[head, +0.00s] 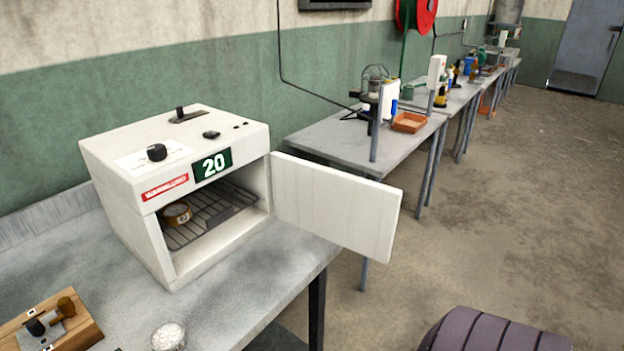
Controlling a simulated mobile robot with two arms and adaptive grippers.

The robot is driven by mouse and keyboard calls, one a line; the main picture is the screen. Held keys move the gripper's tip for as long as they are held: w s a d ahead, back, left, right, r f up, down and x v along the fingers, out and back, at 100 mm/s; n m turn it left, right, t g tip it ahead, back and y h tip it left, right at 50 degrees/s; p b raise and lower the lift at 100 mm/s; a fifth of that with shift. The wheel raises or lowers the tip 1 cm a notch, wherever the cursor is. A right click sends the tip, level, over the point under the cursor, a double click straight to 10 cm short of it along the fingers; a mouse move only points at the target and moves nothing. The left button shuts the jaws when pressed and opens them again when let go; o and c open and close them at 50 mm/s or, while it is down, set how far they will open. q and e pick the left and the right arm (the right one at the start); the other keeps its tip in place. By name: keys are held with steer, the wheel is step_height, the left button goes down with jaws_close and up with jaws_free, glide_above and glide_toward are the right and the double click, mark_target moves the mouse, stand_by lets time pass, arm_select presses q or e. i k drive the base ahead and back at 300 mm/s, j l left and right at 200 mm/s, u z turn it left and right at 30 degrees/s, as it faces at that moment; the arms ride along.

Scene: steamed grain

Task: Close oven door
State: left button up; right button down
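The white oven (170,165) stands on the grey metal table at the left, with a display reading 20 on its front. Its oven door (336,205) is hinged at the right side of the opening and stands wide open, swung out to the right past the table edge. Inside, a small round tin (177,214) sits on the wire rack (215,217). Neither of my grippers shows in the head view, and nothing is seen touching the door.
A second table (330,137) stands behind the door, with an orange tray (408,122). The floor at right is largely clear.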

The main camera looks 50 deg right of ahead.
mark_target(357, 213)
steer(key=l+u, duration=0.1)
steer(key=l, duration=0.3)
steer(key=k+l+u, duration=0.1)
steer(key=l, duration=0.3)
steer(key=k+l, duration=0.1)
steer(key=l, duration=0.3)
steer(key=k+l+u, duration=0.15)
steer(key=l, duration=0.25)
steer(key=l+u, duration=0.1)
steer(key=l, duration=0.3)
steer(key=k+l+u, duration=0.1)
steer(key=l, duration=0.25)
steer(key=k+l, duration=0.25)
steer(key=l+u, duration=0.25)
steer(key=l, duration=0.85)
steer(key=i+l+u, duration=0.3)
steer(key=i+l, duration=0.1)
steer(key=l, duration=0.05)
